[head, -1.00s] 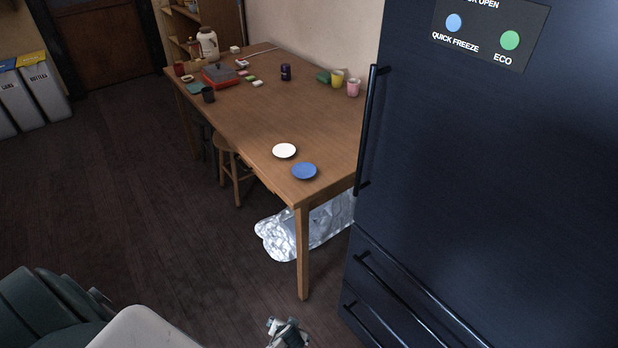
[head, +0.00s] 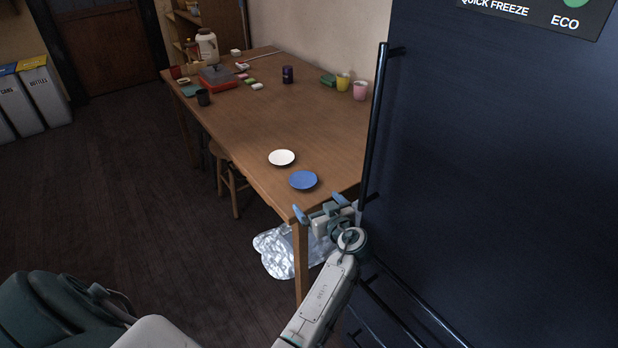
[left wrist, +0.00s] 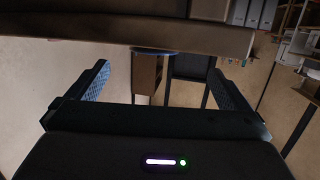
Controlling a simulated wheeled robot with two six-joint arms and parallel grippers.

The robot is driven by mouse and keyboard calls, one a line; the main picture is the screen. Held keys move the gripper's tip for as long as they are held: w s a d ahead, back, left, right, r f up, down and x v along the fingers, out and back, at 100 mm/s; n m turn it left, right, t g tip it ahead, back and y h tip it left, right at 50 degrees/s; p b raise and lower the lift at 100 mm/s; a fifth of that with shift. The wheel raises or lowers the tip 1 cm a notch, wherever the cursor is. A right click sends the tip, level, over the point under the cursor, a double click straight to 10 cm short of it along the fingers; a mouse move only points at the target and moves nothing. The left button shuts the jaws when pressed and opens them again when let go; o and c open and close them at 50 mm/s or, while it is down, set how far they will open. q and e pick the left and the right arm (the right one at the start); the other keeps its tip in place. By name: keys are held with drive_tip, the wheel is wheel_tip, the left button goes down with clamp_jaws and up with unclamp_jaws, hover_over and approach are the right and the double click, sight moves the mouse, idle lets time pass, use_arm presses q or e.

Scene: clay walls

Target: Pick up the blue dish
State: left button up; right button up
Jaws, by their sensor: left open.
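The blue dish (head: 303,180) lies flat near the front corner of the wooden table (head: 262,120), just in front of a white dish (head: 282,158). My left gripper (head: 320,206) is open and empty. In the head view it appears at the table's near edge, just below and right of the blue dish, and apart from it. In the left wrist view, its two fingers (left wrist: 160,82) stand wide apart below a broad brown band. My right gripper is not in view.
A dark fridge (head: 500,160) with a long vertical handle (head: 375,120) stands close right of my left arm. Cups, a kettle (head: 207,45) and a red box (head: 219,78) are farther back. A stool (head: 231,180) is under the table's left side. The middle of the tabletop is clear.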

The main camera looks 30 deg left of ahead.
sight(304, 181)
use_arm(q)
drive_tip(key=shift+w+a, duration=0.5)
drive_tip(key=shift+w, duration=0.25)
drive_tip(key=p+x, duration=0.1)
drive_tip(key=x, duration=0.2)
drive_tip(key=shift+a, duration=0.35)
drive_tip(key=shift+w+a+f, duration=0.1)
drive_tip(key=shift+w+a, duration=0.5)
drive_tip(key=x, duration=0.1)
drive_tip(key=p+x, duration=0.1)
drive_tip(key=x, duration=0.1)
drive_tip(key=shift+w+a+r+p, duration=0.3)
drive_tip(key=shift+r+p, duration=0.05)
drive_tip(key=shift+p, duration=0.05)
drive_tip(key=shift+w+a+f, duration=0.15)
drive_tip(key=shift+a+f, duration=0.05)
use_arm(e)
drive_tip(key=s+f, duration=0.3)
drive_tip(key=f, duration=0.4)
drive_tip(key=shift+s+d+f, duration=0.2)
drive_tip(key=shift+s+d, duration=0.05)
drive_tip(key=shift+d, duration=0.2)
use_arm(q)
drive_tip(key=shift+c, duration=0.2)
drive_tip(key=c, duration=1)
